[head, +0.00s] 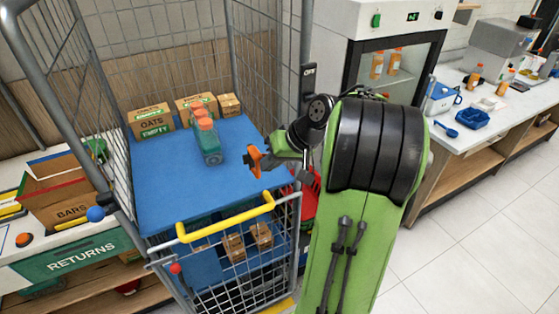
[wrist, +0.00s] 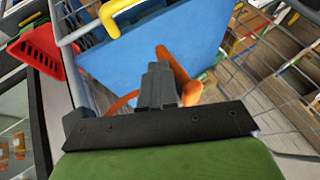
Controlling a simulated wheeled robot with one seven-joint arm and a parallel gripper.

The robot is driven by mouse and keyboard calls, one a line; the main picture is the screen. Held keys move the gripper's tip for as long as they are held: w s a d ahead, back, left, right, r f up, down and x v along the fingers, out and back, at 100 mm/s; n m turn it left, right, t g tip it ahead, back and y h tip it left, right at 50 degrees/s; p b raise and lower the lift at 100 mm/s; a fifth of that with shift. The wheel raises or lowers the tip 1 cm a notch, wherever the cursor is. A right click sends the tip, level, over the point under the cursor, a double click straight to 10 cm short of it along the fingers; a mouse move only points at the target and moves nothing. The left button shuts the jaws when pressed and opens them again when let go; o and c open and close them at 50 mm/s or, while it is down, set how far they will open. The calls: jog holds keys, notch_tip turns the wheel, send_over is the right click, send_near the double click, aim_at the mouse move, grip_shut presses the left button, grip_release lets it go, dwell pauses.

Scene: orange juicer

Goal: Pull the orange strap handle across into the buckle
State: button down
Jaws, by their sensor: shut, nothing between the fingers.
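The orange strap handle (head: 255,160) is at the right side of the cart's blue shelf, at the tip of my gripper (head: 268,157). In the wrist view the orange handle (wrist: 177,65) shows behind and beside my gripper (wrist: 160,72), with an orange band running left of it. The dark fingers are together with nothing between them. They overlap the handle in the picture; I cannot tell whether they touch it. I cannot clearly make out the buckle. A small dark labelled piece (head: 308,76) is on the cart's right post.
The wire cage cart (head: 100,95) has a yellow bar (head: 228,218) across its front. A red basket (wrist: 38,50) is beside the cart. The tiled floor at right is clear.

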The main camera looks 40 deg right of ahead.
jog(key=w+a+b, duration=0.1)
jog(key=w+a, duration=0.3)
jog(key=a, duration=1)
jog(key=w+a+b, duration=0.2)
jog(key=w+a, duration=0.2)
jog(key=a, duration=1.1)
jog(key=shift+w+b, duration=0.2)
jog(key=shift+b, duration=0.1)
jog(key=shift+a+r, duration=0.1)
